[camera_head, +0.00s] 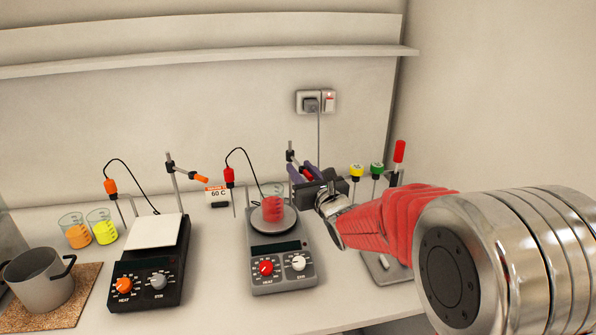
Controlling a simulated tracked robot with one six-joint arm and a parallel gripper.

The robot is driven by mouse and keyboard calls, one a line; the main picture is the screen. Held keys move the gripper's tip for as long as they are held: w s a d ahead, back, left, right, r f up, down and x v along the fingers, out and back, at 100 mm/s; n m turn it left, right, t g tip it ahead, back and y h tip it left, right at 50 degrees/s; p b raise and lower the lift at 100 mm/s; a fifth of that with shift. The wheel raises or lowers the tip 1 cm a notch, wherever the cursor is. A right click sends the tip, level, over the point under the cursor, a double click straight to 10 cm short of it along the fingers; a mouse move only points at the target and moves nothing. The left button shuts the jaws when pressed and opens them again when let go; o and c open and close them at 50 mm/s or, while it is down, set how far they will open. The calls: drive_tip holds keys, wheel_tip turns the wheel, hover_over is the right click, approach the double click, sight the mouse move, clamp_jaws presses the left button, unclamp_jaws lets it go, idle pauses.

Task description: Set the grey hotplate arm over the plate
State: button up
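The grey hotplate (284,267) stands mid-counter with a red and a white knob. A small beaker of red liquid (272,208) sits on its round plate (288,222). Its upright rod (290,152) rises behind the plate's right side. The hotplate arm, with a red end (307,172), is at the rod, right of the beaker and partly hidden by my gripper. My gripper (302,174) reaches in from the right, with its dark body and purplish fingers around or right beside that red end. I cannot tell whether the fingers touch it.
A black hotplate (151,262) with a white square plate and orange-tipped arm (201,179) stands left. Two beakers (75,234) and a grey pot (40,281) are farther left. A red-handled probe (230,177) stands behind the beaker. Yellow and green capped items (357,170) stand behind my arm.

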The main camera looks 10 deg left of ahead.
drive_tip(key=shift+s+d, duration=0.3)
drive_tip(key=shift+s, duration=0.05)
drive_tip(key=v, duration=1.3)
drive_tip(key=shift+a+f, duration=0.1)
drive_tip(key=shift+c, duration=0.3)
